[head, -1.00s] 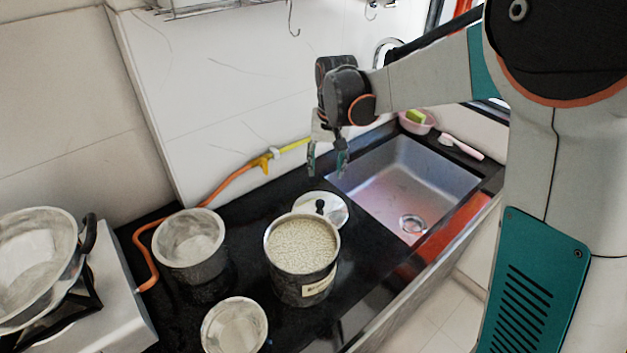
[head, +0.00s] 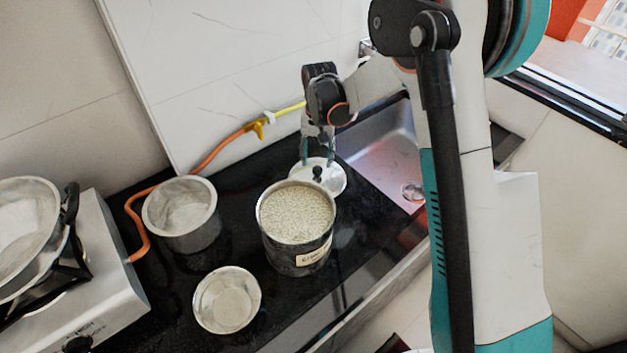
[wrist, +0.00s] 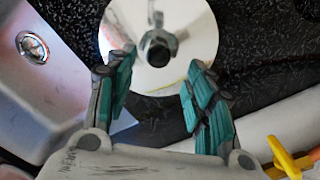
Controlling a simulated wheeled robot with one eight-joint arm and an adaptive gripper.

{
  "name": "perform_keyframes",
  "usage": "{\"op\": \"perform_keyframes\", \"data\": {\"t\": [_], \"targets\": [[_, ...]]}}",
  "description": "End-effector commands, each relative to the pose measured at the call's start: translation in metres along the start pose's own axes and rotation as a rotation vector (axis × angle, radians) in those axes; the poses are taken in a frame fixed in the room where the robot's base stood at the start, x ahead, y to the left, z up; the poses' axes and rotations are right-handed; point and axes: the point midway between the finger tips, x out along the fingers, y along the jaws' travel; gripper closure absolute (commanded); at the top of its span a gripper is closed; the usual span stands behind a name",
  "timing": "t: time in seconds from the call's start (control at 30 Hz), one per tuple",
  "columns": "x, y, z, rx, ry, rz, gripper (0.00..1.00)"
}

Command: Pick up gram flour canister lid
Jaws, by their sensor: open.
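The canister lid (head: 328,181) is a shiny round metal disc with a dark knob on top. It lies flat on the black counter behind the canister (head: 298,228), which is open, labelled and filled with pale grains. The lid also shows in the wrist view (wrist: 178,60), with its knob (wrist: 157,48) ahead of the fingers. My gripper (head: 318,158) is open and empty, pointing down just above the far side of the lid. In the wrist view its teal fingers (wrist: 160,85) stand apart on either side of the knob's line, overlapping the lid's near edge.
An empty metal pot (head: 181,215) stands left of the canister and a metal bowl (head: 227,300) in front. A stove with a pan (head: 28,235) is at far left. The sink (head: 385,150) lies right of the lid. An orange hose (head: 205,160) runs along the wall.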

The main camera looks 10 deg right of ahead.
Motion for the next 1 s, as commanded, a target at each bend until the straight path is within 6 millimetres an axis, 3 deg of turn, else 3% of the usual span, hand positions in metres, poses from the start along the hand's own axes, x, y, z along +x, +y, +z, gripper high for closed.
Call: {"op": "perform_keyframes", "data": {"t": [0.23,0.53,0.77,0.8,1.0], "targets": [[0.013,0.000,0.002,0.000,0.001,0.001,0.51],[0.055,0.002,0.004,0.000,0.000,0.000,0.51],[0.056,0.002,0.004,0.000,0.001,0.000,0.51],[0.056,0.002,0.004,0.000,0.001,0.001,0.54],[0.056,0.002,0.004,-0.001,0.001,0.000,0.99]]}}
